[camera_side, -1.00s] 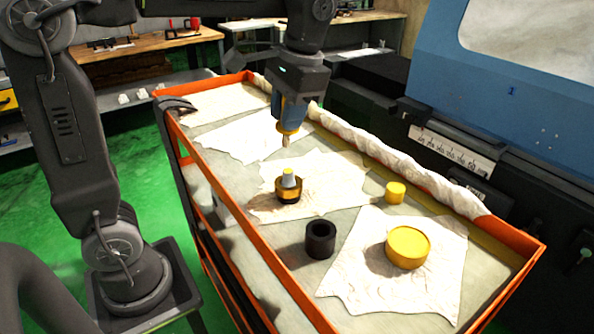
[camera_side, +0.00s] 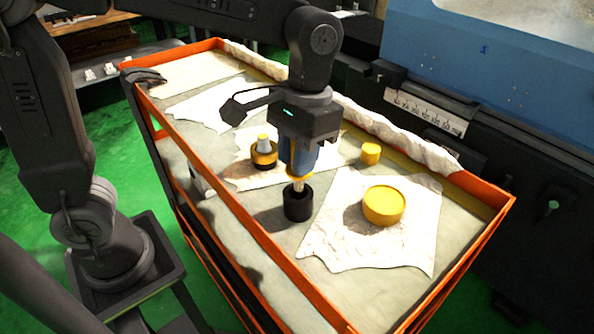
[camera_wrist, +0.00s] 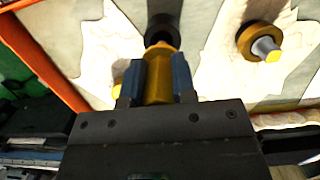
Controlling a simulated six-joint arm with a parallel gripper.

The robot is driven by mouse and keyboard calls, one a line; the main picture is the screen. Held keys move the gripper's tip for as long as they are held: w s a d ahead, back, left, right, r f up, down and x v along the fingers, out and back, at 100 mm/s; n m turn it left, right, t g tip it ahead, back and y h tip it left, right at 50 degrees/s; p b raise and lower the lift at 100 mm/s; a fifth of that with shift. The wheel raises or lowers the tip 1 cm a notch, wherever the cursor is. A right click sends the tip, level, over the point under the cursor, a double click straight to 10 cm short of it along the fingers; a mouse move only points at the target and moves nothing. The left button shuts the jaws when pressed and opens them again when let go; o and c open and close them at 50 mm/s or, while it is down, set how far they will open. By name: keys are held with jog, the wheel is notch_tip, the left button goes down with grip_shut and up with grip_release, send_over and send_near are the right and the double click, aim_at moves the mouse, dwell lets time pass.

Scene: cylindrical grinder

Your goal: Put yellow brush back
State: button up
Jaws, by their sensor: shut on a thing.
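My gripper (camera_side: 303,158) points down with its blue fingers shut on the yellow brush (camera_side: 297,178). In the wrist view the yellow brush (camera_wrist: 160,88) sits between the two blue fingers (camera_wrist: 158,78). Its pale lower end shows at the mouth of a black hollow cylinder (camera_side: 297,207) in the side view; I cannot tell whether the end is inside or just above it. The black cylinder (camera_wrist: 164,24) also shows beyond the brush in the wrist view. The fingers hide most of the brush's upper part in the side view.
A yellow-and-black part with a grey top (camera_side: 263,152) stands left of the gripper. A small yellow cylinder (camera_side: 371,154) and a large yellow round part (camera_side: 384,206) stand to the right. The cart's orange rim (camera_side: 240,220) surrounds them.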

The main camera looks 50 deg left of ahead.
aim_at(297, 190)
jog(key=shift+f, duration=1.85)
jog(key=shift+f, duration=0.15)
jog(key=shift+f, duration=0.35)
jog(key=o, duration=0.9)
jog(key=shift+o, duration=0.2)
notch_tip(297, 190, up, 13)
jog(key=w, duration=0.2)
jog(key=s+a+f+t, duration=0.7)
jog(key=s+a, duration=0.4)
jog(key=shift+a+f, duration=0.2)
jog(key=shift+a, duration=0.05)
